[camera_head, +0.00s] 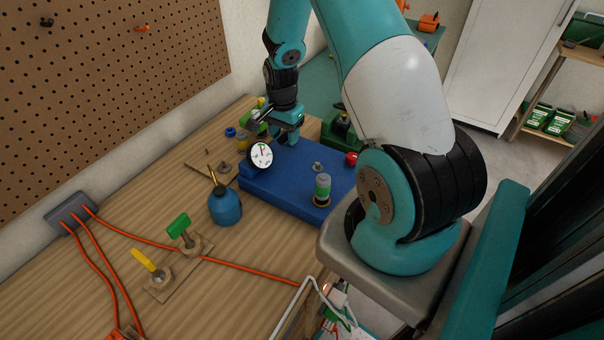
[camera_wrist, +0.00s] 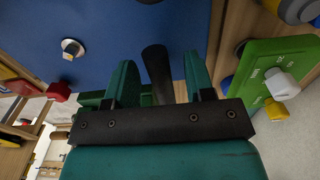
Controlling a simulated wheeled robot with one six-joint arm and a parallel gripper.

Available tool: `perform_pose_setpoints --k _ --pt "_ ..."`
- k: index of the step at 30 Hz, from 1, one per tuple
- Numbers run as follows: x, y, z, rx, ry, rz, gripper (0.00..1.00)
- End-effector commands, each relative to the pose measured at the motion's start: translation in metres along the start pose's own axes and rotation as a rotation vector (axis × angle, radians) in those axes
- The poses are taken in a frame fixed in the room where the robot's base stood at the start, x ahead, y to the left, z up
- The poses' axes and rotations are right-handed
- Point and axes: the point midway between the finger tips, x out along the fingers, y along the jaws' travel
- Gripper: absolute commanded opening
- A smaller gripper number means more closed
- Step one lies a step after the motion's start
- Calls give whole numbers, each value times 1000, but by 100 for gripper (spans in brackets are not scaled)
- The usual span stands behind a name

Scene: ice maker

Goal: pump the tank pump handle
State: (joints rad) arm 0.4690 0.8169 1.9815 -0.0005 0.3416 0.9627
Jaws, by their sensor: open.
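A blue block-like tank (camera_head: 290,178) sits on the wooden bench, with a round white gauge (camera_head: 260,155) at its left corner. My gripper (camera_head: 289,134) is over the tank's far end, pointing down. In the wrist view my gripper (camera_wrist: 161,80) has its two teal fingers apart. A dark round bar (camera_wrist: 157,72), which looks like the pump handle, shows between the fingers, with a gap visible on each side. Its lower part is hidden behind the gripper body. The blue tank surface (camera_wrist: 110,35) fills the upper left of the wrist view.
A green-topped cylinder (camera_head: 322,190) and a red knob (camera_head: 351,159) are at the tank's right side. A green switch box (camera_wrist: 268,72) is close to the gripper's right in the wrist view. A blue oil can (camera_head: 226,207) and two valves (camera_head: 165,262) stand on the bench.

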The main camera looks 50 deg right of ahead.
Motion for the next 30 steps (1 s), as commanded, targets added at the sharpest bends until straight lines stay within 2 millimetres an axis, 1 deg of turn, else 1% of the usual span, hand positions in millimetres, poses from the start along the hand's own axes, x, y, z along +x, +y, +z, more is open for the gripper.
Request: perform_pose_setpoints --k 5,21,24,30 --pt "-12 0 0 0 0 1 49" --pt "-68 0 0 0 0 1 49" --pt "-71 0 0 0 0 1 49" --pt "-70 0 0 0 -1 2 49"
